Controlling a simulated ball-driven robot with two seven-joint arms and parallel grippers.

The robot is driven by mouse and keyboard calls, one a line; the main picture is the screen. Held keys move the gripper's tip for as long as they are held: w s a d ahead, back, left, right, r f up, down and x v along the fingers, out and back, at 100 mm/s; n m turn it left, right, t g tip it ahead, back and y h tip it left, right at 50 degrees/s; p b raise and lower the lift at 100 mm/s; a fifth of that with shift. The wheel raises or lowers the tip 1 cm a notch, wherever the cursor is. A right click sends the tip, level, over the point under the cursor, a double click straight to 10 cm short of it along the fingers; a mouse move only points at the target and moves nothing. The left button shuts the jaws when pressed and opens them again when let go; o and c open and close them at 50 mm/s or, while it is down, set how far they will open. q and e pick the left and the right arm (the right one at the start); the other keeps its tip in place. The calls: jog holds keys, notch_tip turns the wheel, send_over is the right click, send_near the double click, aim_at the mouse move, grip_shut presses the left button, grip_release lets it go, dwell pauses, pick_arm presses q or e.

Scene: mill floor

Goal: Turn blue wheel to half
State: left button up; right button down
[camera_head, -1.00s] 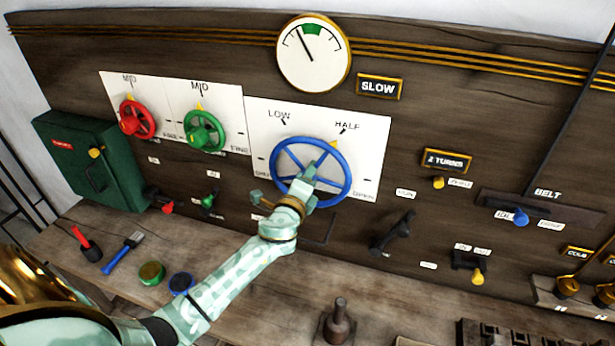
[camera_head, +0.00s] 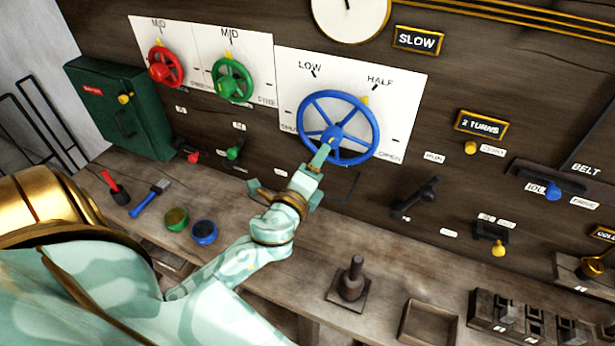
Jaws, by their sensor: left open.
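The blue wheel (camera_head: 335,131) is mounted on a white plate (camera_head: 403,75) on the wooden wall panel. Its yellow pointer (camera_head: 365,100) points up and right, in line with the HALF mark (camera_head: 379,83). The LOW mark (camera_head: 310,66) is to the upper left. My left gripper (camera_head: 289,171) is open, with its fingers spread wide and nothing between them. One finger overlaps the wheel's lower rim in the picture; I cannot tell whether it touches. The other finger is left of and below the wheel. My right gripper is out of view.
A red wheel (camera_head: 165,68) and a green wheel (camera_head: 232,81) are to the left. A dark lever (camera_head: 414,197) is right of and below the blue wheel. The bench below holds a brown plunger-like piece (camera_head: 352,281), a blue round pot (camera_head: 204,232) and a green one (camera_head: 176,219).

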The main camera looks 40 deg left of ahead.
pick_arm(q)
jog(key=v, duration=0.4)
jog(key=shift+s+b, duration=0.15)
jog(key=shift+b, duration=0.15)
